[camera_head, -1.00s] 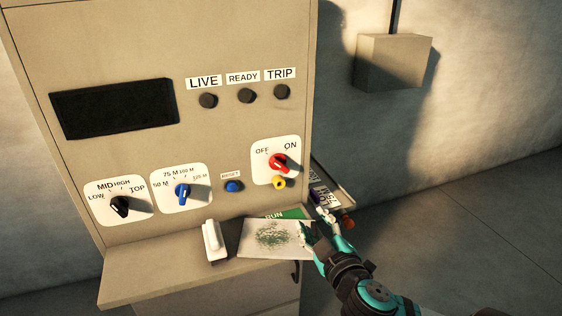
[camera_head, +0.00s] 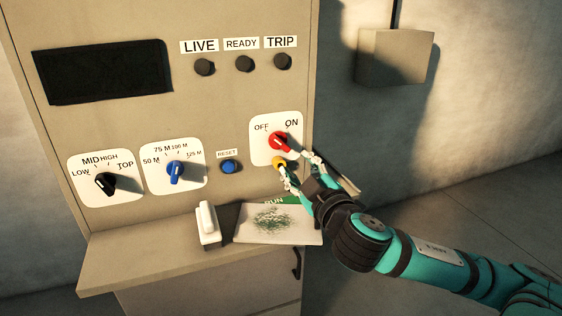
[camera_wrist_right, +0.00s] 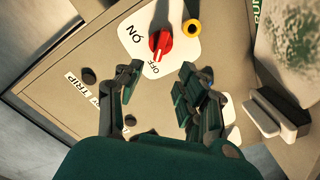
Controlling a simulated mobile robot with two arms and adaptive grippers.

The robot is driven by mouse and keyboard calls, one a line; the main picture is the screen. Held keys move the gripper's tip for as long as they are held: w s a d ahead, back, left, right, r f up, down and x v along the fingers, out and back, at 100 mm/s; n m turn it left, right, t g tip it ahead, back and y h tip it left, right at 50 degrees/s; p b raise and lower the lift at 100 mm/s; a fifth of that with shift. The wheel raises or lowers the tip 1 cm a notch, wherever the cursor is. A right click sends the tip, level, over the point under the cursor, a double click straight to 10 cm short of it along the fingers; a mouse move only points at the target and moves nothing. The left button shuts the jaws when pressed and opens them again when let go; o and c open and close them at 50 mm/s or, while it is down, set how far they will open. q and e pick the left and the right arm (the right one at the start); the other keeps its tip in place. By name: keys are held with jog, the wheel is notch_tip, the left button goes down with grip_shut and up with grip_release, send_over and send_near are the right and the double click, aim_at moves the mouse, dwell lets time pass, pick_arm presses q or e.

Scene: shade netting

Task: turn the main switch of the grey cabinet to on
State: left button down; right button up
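The main switch is a red rotary knob (camera_head: 278,140) on a white plate (camera_head: 260,152) marked OFF and ON, at the right of the grey cabinet (camera_head: 222,110). It also shows in the right wrist view (camera_wrist_right: 161,44), where its handle lies toward the OFF mark. My right gripper (camera_head: 296,164) is beside the plate, just below and right of the knob. In the wrist view my right gripper (camera_wrist_right: 161,74) has its fingers spread and empty, with the knob ahead of the gap; contact is not seen. My left gripper is not in view.
A yellow button (camera_head: 279,162) sits just below the knob, close to a fingertip. A blue reset button (camera_head: 229,167), blue dial (camera_head: 175,172) and black dial (camera_head: 106,184) are left. The shelf (camera_head: 150,255) below holds a white-handled object (camera_head: 207,222) and a stained sheet (camera_head: 262,236).

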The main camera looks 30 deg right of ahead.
aim_at(281, 145)
jog(key=p+x, duration=0.3)
jog(key=x, duration=0.7)
jog(key=shift+w+d, duration=0.3)
jog(key=shift+w, duration=0.5)
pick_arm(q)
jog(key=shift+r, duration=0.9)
pick_arm(e)
jog(key=shift+c, duration=0.4)
grip_shut()
